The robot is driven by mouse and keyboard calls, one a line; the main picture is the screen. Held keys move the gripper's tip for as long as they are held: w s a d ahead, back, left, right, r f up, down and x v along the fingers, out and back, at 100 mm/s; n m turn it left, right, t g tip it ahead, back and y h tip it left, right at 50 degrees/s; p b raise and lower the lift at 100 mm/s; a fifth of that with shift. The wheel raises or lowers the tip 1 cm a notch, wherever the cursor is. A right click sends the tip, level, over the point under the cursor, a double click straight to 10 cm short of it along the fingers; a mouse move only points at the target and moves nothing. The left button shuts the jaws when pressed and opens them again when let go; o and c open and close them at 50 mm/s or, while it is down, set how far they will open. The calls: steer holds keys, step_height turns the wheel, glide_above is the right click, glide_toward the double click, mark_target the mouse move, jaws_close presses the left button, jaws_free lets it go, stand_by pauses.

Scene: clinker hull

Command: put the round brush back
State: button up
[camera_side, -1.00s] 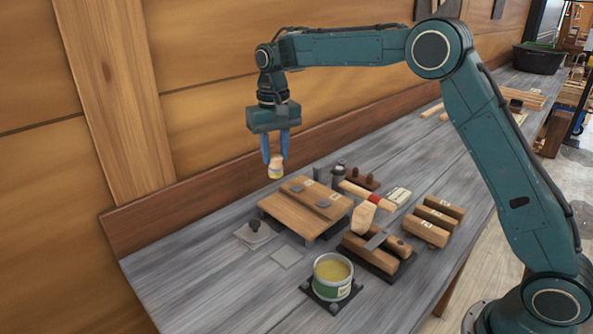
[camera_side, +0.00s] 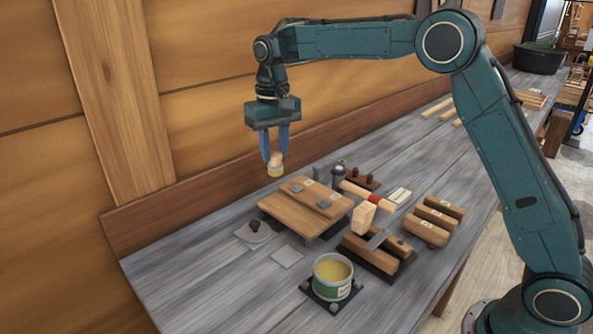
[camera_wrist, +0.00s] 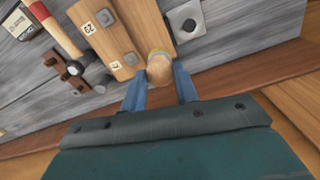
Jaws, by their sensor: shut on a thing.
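The round brush (camera_side: 276,166) has a short wooden handle and a pale yellowish lower end. My gripper (camera_side: 275,152) is shut on it and holds it in the air, above the bench and behind the wooden board. In the wrist view the brush (camera_wrist: 160,68) sits between the blue fingers of my gripper (camera_wrist: 160,85), seen from its wooden end.
A wooden board on feet (camera_side: 283,213) carries a strip with tags. An open tin (camera_side: 333,278) stands in front. The bench's left end is clear.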

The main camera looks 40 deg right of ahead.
steer(key=s+a+r+n, duration=0.7)
steer(key=s+n, duration=0.1)
steer(key=s, duration=0.3)
step_height(320, 180, down, 16)
steer(key=shift+w+d, duration=0.2)
steer(key=shift+w, duration=0.1)
steer(key=shift+f, duration=2.05)
steer(key=shift+f, duration=0.15)
steer(key=o, duration=1)
